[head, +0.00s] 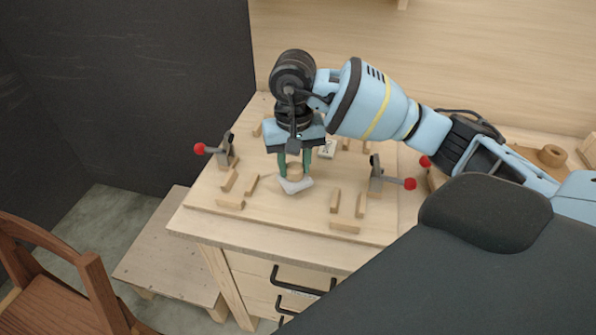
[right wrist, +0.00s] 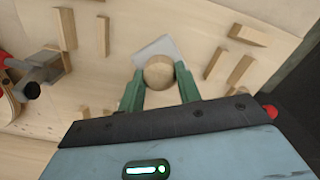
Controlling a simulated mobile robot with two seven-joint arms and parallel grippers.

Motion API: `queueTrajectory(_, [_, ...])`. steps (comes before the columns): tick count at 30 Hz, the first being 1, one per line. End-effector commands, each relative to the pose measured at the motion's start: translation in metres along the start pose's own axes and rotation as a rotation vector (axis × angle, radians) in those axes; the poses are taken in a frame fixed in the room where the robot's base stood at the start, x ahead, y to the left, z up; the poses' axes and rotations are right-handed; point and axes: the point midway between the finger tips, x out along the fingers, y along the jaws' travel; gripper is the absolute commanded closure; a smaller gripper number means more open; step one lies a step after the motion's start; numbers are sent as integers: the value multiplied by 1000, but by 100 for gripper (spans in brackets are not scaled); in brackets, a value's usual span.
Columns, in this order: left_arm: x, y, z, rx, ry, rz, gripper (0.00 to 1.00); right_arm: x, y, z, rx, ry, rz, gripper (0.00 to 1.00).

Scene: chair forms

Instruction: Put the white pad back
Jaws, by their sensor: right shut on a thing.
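The white pad (head: 295,186) is a small pale plate under a round wooden knob (head: 295,170). My right gripper (head: 295,173) points down with its green fingers shut on the knob. In the right wrist view the round knob (right wrist: 158,72) sits between the fingertips (right wrist: 160,85), and a corner of the white pad (right wrist: 152,48) shows beyond it. The pad is over the wooden board (head: 270,213), between its wooden blocks. I cannot tell whether it touches the board. My left gripper is not in view.
Toggle clamps with red knobs stand at the left (head: 226,150) and right (head: 377,178) of the board. Several small wooden blocks (head: 230,202) are fixed around it. A brown chair (head: 75,285) and a low wooden platform (head: 165,260) are at lower left.

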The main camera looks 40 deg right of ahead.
Motion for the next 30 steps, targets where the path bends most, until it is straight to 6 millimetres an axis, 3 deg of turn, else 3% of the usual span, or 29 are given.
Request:
queueTrajectory(2, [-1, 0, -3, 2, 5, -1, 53, 0, 9, -7, 6, 1, 1, 91])
queueTrajectory(9, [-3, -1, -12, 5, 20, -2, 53, 31, 8, -6, 3, 1, 0, 91])
queueTrajectory(23, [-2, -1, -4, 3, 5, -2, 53, 40, 8, -6, 2, 0, 1, 91])
queueTrajectory(24, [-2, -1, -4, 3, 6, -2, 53, 40, 8, -6, 2, 0, 1, 62])
queueTrajectory(28, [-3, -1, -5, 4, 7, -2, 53, 39, 8, -6, 2, 1, 0, 45])
queueTrajectory(30, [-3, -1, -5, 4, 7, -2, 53, 39, 8, -6, 2, 1, 0, 44])
